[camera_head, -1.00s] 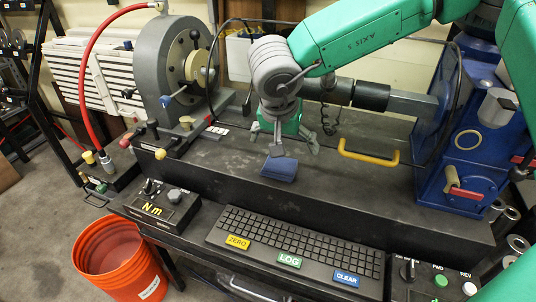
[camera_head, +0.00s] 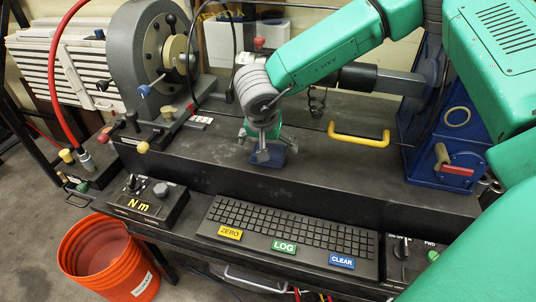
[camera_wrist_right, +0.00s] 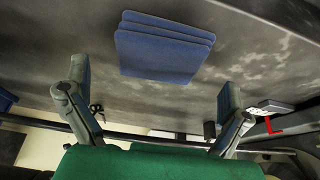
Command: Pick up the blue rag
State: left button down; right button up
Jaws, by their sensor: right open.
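The blue rag (camera_head: 268,156) lies folded in layers on the dark bench top (camera_head: 215,172), near its front edge in the head view. In the right wrist view the rag (camera_wrist_right: 163,47) sits beyond and between the two spread fingers, apart from both. My right gripper (camera_head: 263,150) is open and points down over the rag, partly covering it in the head view. The right wrist view shows the gripper's fingers (camera_wrist_right: 155,105) wide apart with nothing between them. My left gripper is not in view.
A yellow handle (camera_head: 358,137) stands right of the rag. A grey round machine (camera_head: 150,60) is at the left and a blue machine (camera_head: 440,130) at the right. A keyboard (camera_head: 290,228) and a Nm box (camera_head: 140,203) sit in front. An orange bucket (camera_head: 105,262) stands on the floor.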

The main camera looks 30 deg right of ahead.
aim_at(269, 148)
jog(key=x, duration=0.3)
jog(key=shift+w+a, duration=0.15)
jog(key=shift+a, duration=0.1)
jog(key=shift+d, duration=0.15)
jog(key=shift+d, duration=0.1)
jog(key=c, duration=1.1)
jog(key=shift+c, duration=0.2)
jog(key=s+a+b, duration=0.1)
jog(key=s+a, duration=1.1)
jog(key=a, duration=0.1)
jog(key=shift+s+a, duration=0.2)
jog(key=shift+a, duration=0.05)
jog(key=shift+r, duration=0.1)
